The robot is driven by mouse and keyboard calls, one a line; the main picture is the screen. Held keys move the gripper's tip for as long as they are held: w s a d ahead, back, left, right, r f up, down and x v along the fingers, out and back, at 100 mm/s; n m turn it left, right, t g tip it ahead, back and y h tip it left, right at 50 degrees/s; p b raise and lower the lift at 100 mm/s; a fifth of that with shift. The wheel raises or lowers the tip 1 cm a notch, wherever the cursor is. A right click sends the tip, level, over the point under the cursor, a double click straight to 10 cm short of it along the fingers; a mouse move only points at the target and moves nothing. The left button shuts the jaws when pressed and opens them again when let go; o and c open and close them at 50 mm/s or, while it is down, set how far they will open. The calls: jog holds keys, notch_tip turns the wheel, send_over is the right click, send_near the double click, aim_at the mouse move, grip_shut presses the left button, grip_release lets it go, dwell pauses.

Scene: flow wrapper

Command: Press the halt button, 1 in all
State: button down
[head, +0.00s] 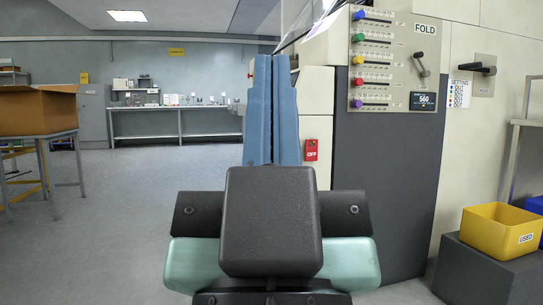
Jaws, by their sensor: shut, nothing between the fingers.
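I see no button marked as a halt button. A red plate reading OFF (311,150) is on the pale lower front of the machine, left of the dark grey door (385,185); I cannot tell whether it is a switch or a label. The machine's FOLD panel (398,60) has a column of sliders with blue, green, yellow, red and purple knobs. A lever (421,64) and a small dark display (423,101) are on its right. My own body parts fill the lower middle and hide part of the view. My gripper's fingers do not show.
A yellow bin marked USED (490,246) stands on a dark block at right, by a blue bin. A settings card (458,94) and a black handle (475,69) are on the wall. A cardboard box (38,110) rests on a table at left. The left floor is open.

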notch_tip(320, 180, up, 30)
jog(key=p, duration=2.9)
jog(key=shift+f, duration=0.15)
jog(key=shift+w, duration=0.1)
